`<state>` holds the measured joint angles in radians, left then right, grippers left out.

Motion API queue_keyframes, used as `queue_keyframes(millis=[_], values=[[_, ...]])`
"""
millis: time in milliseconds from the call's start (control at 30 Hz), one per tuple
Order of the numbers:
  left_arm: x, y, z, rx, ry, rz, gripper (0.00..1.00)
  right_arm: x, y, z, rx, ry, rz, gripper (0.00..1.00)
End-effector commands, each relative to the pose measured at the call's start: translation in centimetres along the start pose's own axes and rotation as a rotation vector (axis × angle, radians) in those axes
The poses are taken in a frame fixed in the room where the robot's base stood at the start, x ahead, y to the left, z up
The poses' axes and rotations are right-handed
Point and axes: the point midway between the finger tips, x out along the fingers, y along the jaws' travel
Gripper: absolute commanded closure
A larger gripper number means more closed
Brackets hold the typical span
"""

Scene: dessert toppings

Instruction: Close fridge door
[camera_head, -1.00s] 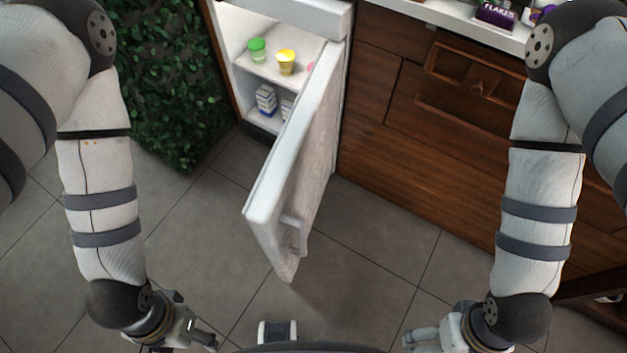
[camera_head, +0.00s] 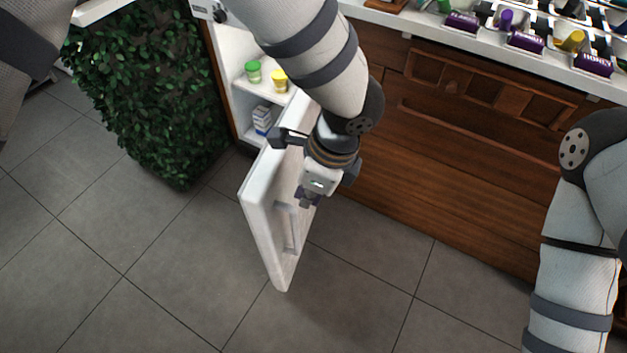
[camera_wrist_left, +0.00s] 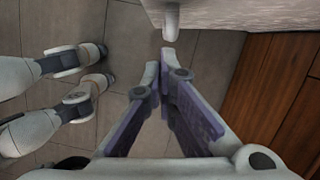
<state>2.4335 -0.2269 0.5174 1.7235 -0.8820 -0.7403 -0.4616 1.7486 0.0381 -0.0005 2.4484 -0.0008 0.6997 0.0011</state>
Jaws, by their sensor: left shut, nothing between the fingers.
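The white fridge door (camera_head: 262,215) stands wide open, swung out from the fridge (camera_head: 236,100) over the floor. Its handle (camera_head: 292,228) is on the face turned right. My left arm reaches across the fridge opening and hides part of the door's upper edge. My left gripper (camera_head: 306,201) is shut and empty, on the handle side of the door. In the left wrist view, the shut fingertips (camera_wrist_left: 161,58) point at the end of the handle (camera_wrist_left: 171,22), with the door (camera_wrist_left: 215,14) above. I cannot tell whether they touch. My right gripper is out of view.
The fridge holds a green cup (camera_head: 253,72), a yellow cup (camera_head: 279,81) and a carton (camera_head: 262,119). A leafy hedge (camera_head: 145,95) is left. The tiled floor (camera_head: 150,270) in front is clear.

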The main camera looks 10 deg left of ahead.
Motion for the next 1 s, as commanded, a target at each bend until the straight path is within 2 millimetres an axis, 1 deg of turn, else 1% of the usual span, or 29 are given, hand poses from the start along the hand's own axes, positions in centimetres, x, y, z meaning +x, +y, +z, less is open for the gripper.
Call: queue_keyframes(millis=[33,100,133,233,300,400,867,1000], values=[[1.4,0.2,-0.1,0.001,0.000,0.008,1.00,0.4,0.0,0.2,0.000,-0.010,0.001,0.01],[2.9,0.2,-0.1,0.000,0.001,0.007,1.00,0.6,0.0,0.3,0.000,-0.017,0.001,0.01],[3.1,0.1,0.3,-0.001,0.000,0.005,1.00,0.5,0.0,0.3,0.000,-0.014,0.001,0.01],[2.9,-0.1,2.2,-0.006,0.001,-0.003,1.00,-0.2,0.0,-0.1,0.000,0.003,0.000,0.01],[3.1,-0.1,3.0,-0.005,0.001,-0.004,1.00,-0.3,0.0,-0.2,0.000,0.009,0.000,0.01],[3.4,0.0,3.7,-0.004,0.001,-0.002,1.00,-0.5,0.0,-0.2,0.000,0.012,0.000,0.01],[3.6,0.0,4.0,-0.001,0.001,0.000,1.00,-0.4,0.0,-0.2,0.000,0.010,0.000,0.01],[3.8,-0.4,4.4,0.006,0.001,-0.002,1.00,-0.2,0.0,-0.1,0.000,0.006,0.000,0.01]])
